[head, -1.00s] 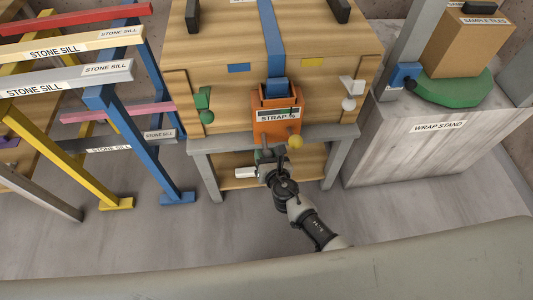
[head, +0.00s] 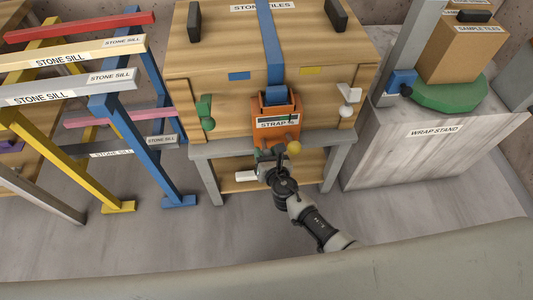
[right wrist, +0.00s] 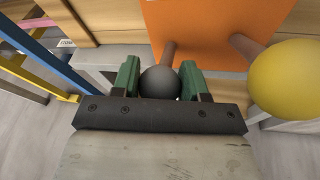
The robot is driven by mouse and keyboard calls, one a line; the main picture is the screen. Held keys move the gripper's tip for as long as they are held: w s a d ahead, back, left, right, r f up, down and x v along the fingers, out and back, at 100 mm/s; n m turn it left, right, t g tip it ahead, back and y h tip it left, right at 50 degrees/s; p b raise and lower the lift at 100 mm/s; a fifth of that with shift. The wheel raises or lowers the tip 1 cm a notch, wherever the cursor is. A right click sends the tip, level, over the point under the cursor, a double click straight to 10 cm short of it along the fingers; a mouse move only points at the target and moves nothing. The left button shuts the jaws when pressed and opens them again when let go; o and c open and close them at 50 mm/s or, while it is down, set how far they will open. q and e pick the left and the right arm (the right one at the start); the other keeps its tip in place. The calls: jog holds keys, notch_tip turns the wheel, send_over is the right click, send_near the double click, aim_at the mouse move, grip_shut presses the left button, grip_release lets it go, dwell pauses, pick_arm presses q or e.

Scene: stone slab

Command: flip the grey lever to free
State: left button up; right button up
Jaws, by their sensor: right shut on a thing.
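The orange strap box (head: 277,107), labelled STRAP, sits on the front of the wooden crate at the end of a blue strap. Two levers stick out of its lower part. One has a yellow ball (head: 294,147), which also shows large in the right wrist view (right wrist: 285,80). The other has a dark grey ball (right wrist: 160,82) on a brown rod. My right gripper (head: 270,152) is in front of the box, left of the yellow ball. Its green fingers are shut on the grey ball, which they hide in the head view. My left gripper is not in view.
A green lever (head: 206,112) and a white lever (head: 347,100) are on the crate's front (head: 230,98), left and right of the box. A stone sill rack (head: 150,90) stands left; the wrap stand (head: 430,145) stands right. The floor in front is clear.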

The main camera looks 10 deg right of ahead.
jog(key=shift+w+a+r, duration=0.1)
jog(key=shift+w+r, duration=0.1)
jog(key=shift+r, duration=0.25)
dwell(0.5)
jog(key=o, duration=1.3)
jog(key=shift+f, duration=0.15)
jog(key=shift+s+f, duration=0.1)
